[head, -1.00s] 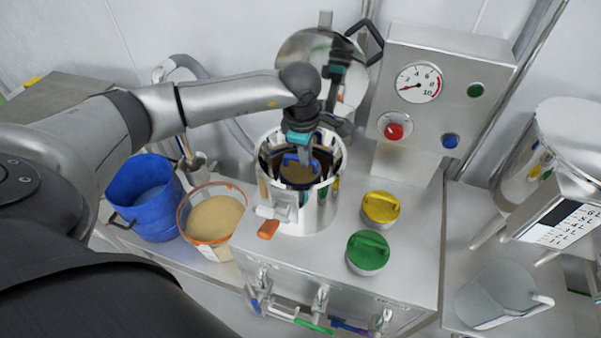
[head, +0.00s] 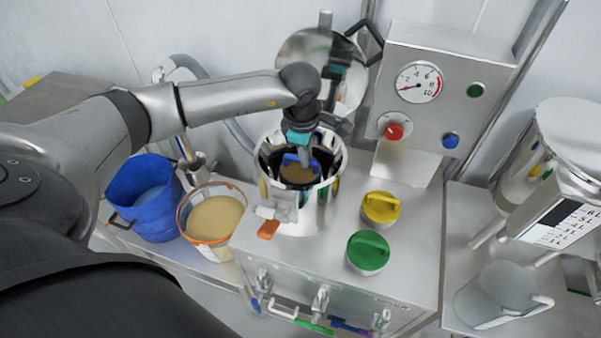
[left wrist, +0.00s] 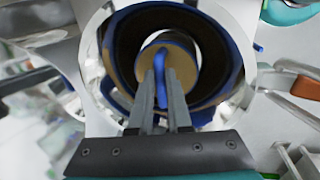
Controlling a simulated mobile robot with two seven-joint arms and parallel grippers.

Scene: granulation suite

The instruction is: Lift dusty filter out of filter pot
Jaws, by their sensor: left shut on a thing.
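The filter pot (head: 318,205) is a shiny steel cylinder, open at the top, on the steel bench unit. The dusty filter (head: 298,173) is inside it, with a tan dusty top and a blue handle. My left gripper (head: 302,162) reaches down into the pot mouth from above. In the left wrist view, the gripper (left wrist: 162,100) is shut on the filter's blue handle (left wrist: 160,70). The filter's tan top (left wrist: 182,62) lies just beyond the fingertips, inside the pot's dark interior. The filter's lower part is hidden. My right gripper is not in view.
The pot's round lid (head: 305,55) stands open behind it. A yellow cap (head: 380,208) and green cap (head: 368,252) sit to the right, below a gauge panel (head: 440,90). A blue bucket (head: 145,200) and a bucket of tan powder (head: 213,218) stand left.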

